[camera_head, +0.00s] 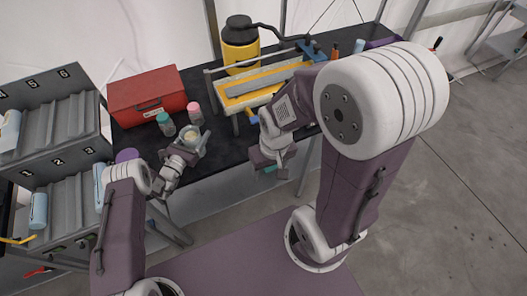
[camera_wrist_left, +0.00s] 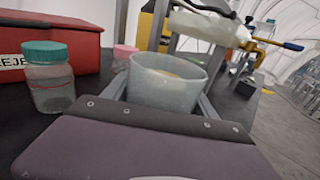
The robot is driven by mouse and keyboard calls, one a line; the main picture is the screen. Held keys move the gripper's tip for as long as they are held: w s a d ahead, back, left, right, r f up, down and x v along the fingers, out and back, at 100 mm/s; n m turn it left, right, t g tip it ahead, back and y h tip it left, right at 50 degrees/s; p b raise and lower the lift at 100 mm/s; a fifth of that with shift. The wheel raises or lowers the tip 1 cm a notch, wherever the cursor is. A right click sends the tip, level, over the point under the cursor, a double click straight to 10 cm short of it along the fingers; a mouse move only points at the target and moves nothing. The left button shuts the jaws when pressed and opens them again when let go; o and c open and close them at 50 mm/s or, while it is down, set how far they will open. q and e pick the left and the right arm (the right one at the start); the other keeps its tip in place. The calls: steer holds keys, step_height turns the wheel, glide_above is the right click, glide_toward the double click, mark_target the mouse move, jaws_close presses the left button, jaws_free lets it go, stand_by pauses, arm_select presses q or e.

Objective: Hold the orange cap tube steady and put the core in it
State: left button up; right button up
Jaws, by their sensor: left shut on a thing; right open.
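My left gripper (camera_head: 196,146) is shut on an open, capless translucent tube (camera_head: 190,136), which stands roughly upright at the table's near edge. In the left wrist view the tube (camera_wrist_left: 167,84) sits between the fingers, with something pale tan inside; I cannot tell whether that is the core. No orange cap shows on it. My right gripper (camera_head: 270,166) is open, pointing down in front of the table's near edge, to the right of the tube. A small teal patch shows at its fingers, too small to identify. I cannot make out a separate core.
A teal-capped jar (camera_head: 166,124) and a pink-capped jar (camera_head: 195,113) stand close beside the held tube. A red case (camera_head: 147,95) is behind them. A yellow-framed tray (camera_head: 236,104) and a yellow, black-topped container (camera_head: 240,42) are further right. A numbered rack (camera_head: 52,163) stands left.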

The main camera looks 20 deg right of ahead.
arm_select(q)
steer(key=o, duration=1.4)
